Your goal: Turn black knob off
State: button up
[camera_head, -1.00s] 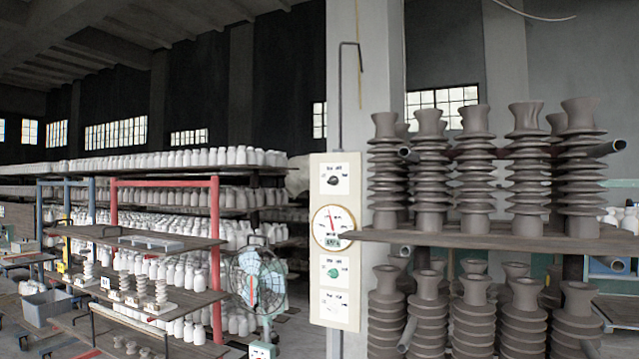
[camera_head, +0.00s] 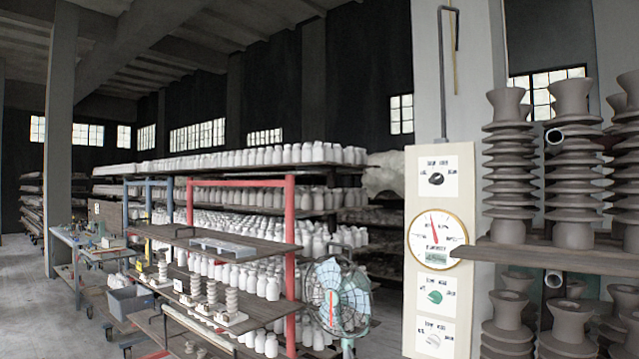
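The black knob (camera_head: 436,178) sits on a white label near the top of a tall cream control panel (camera_head: 411,300), which is fixed to a pale pillar right of centre. Its pointer looks tilted, but the printed label is too small to read. Below it on the panel are a round gauge (camera_head: 437,238) with a red needle, a green knob (camera_head: 435,297) and a white knob (camera_head: 433,340). My gripper is not in view.
A shelf (camera_head: 530,253) of dark ribbed clay pieces stands close to the panel's right. A green standing fan (camera_head: 338,298) is left of the panel. Racks of white bottles (camera_head: 270,156) fill the middle. Open floor (camera_head: 30,290) shows at far left.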

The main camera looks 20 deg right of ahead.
aim_at(437, 178)
jog(key=z, duration=0.1)
jog(key=i, duration=1.6)
jog(key=z, duration=0.85)
jog(key=k, duration=0.75)
jog(key=z, duration=0.15)
jog(key=i, duration=0.8)
jog(key=u, duration=0.15)
